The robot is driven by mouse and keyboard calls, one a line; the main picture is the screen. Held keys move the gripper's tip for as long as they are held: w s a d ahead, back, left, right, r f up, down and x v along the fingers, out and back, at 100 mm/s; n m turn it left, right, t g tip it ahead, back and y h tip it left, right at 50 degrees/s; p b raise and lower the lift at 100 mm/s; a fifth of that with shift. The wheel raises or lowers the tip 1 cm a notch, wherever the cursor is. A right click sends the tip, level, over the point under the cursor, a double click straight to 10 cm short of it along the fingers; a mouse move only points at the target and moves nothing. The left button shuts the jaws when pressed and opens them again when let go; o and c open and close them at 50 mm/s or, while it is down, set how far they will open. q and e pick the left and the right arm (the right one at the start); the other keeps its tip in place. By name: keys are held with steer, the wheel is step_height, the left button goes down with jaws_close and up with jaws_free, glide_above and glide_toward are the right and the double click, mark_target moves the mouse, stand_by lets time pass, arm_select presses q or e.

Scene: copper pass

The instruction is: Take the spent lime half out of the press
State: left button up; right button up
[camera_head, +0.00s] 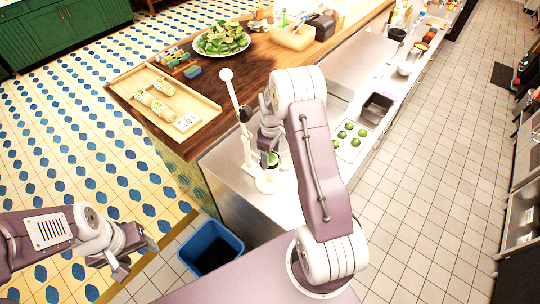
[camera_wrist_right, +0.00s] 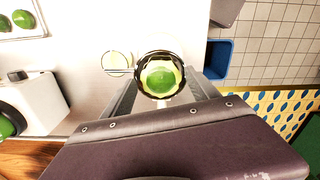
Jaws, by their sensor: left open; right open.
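The white press (camera_head: 247,150) stands on the steel counter, its long lever (camera_head: 232,88) raised. A green lime half (camera_head: 273,159) sits in its cup; in the right wrist view the lime half (camera_wrist_right: 160,79) rests dome up in a dark-rimmed round holder (camera_wrist_right: 178,60). My right gripper (camera_head: 268,140) is over the press; its two fingers (camera_wrist_right: 165,95) are apart on either side of the holder. Whether they touch the lime is unclear. My left gripper (camera_head: 122,268) is open and empty, low at the left, away from the press.
A blue bin (camera_head: 211,250) stands on the floor left of the counter. A white tray of green limes (camera_head: 350,141) lies right of my right arm. A wooden tray (camera_head: 160,105) and a plate of limes (camera_head: 221,40) occupy the wooden top behind. A pale round thing (camera_wrist_right: 117,62) is beside the holder.

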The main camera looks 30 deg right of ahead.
mark_target(273, 156)
steer(key=c, duration=0.9)
steer(key=shift+r, duration=0.1)
steer(key=shift+r+b, duration=0.25)
steer(key=shift+b, duration=0.05)
steer(key=r, duration=0.1)
steer(key=r+b, duration=0.2)
steer(key=shift+s+d+r, duration=0.25)
steer(key=shift+s+r, duration=0.1)
steer(key=shift+s, duration=0.05)
steer(key=s+d+r+b, duration=0.3)
steer(key=s+d+r, duration=0.2)
steer(key=s, duration=0.4)
steer(key=shift+s+d+r, duration=0.15)
steer(key=shift+d+r, duration=0.15)
steer(key=shift+r, duration=0.55)
